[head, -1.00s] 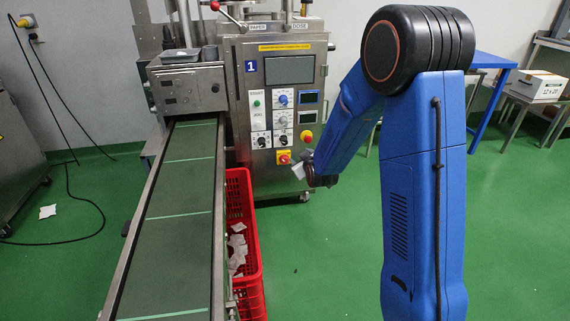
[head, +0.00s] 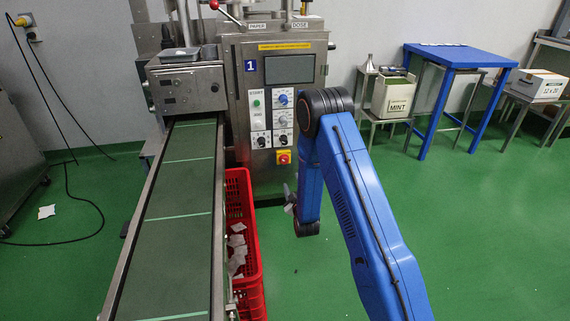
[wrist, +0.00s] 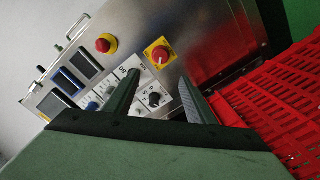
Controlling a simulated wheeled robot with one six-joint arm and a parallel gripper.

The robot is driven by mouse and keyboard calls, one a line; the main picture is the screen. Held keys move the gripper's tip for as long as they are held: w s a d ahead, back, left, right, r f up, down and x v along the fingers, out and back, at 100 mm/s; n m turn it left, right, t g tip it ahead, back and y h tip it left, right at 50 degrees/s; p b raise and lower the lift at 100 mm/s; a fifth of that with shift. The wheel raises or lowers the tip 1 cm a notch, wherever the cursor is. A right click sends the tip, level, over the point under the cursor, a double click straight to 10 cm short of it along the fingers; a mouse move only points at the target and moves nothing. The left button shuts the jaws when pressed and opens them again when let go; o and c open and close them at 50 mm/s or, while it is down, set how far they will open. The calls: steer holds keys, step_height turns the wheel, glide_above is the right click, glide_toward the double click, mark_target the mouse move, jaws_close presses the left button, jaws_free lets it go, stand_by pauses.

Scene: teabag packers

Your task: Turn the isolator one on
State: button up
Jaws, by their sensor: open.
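The isolator is a red rotary knob on a yellow plate (head: 283,157), low on the front of the steel machine marked 1 (head: 252,66). In the wrist view the isolator (wrist: 160,54) lies ahead, just beyond the fingertips, with a pale mark on its knob. My gripper (head: 289,197) is below the isolator in the head view, beside the red crate. In the wrist view my gripper (wrist: 158,76) is open, with nothing between its two fingers and not touching the isolator.
A red emergency button (wrist: 106,43) sits near the isolator. Black selector knobs (wrist: 154,99) are on a white panel close by. The red crate (head: 262,270) with teabags stands beside the conveyor (head: 178,230). Green floor to the right is clear up to the blue table (head: 455,55).

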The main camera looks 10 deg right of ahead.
mark_target(285, 161)
steer(key=w, duration=1.7)
steer(key=shift+w+f, duration=0.15)
steer(key=shift+f, duration=0.1)
steer(key=c, duration=1)
